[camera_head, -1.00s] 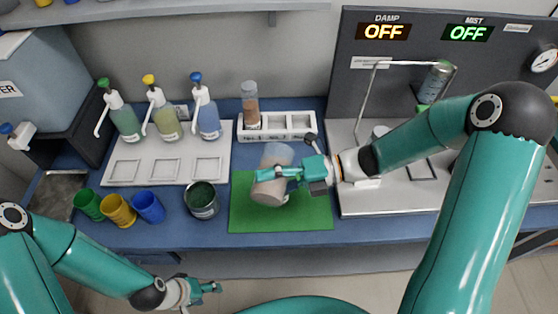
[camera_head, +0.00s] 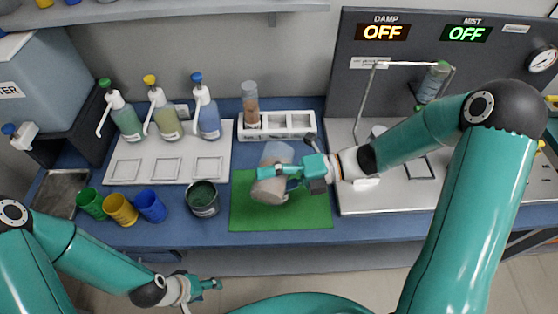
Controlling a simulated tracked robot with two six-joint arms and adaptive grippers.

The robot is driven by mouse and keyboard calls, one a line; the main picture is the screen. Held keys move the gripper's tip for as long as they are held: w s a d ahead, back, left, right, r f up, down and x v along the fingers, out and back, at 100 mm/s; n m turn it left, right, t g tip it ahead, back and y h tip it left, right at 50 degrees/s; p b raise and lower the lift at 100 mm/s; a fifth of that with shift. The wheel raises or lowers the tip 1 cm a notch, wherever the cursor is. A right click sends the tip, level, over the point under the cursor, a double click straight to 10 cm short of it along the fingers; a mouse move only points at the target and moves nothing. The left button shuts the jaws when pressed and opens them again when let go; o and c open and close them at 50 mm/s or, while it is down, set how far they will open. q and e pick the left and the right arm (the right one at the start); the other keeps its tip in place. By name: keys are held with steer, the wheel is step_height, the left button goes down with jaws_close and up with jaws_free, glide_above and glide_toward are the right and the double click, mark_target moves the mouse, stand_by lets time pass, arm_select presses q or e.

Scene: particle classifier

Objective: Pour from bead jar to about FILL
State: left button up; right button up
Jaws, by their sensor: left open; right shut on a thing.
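The bead jar (camera_head: 268,189) has a clear upper part and a beige, filled-looking lower part. It is at the green mat (camera_head: 300,216) and leans slightly; whether it touches the mat I cannot tell. My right gripper (camera_head: 287,173) is shut on the jar from the right and hides part of its side. A tall clear tube (camera_head: 251,106) with brownish contents stands upright in the white rack (camera_head: 288,132). No FILL mark is readable. My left gripper (camera_head: 212,285) is open and empty, low in the view in front of the bench.
A dark cup with green inside (camera_head: 203,201) stands left of the mat. Green (camera_head: 91,204), yellow (camera_head: 121,210) and blue (camera_head: 150,206) cups stand further left. A grey station (camera_head: 380,196) with a metal stand is at right.

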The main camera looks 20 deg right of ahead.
steer(key=shift+w+r+m+p, duration=0.1)
steer(key=shift+r+m+p, duration=0.2)
steer(key=shift+p, duration=0.2)
stand_by(0.9)
steer(key=shift+w+d+r+m+y, duration=0.2)
steer(key=shift+r+m+y, duration=0.1)
steer(key=shift+r+m, duration=0.2)
steer(key=shift+w+d+r+m+y, duration=0.1)
steer(key=shift+w+r+m+y, duration=0.1)
steer(key=shift+r+m+y, duration=0.3)
stand_by(4.3)
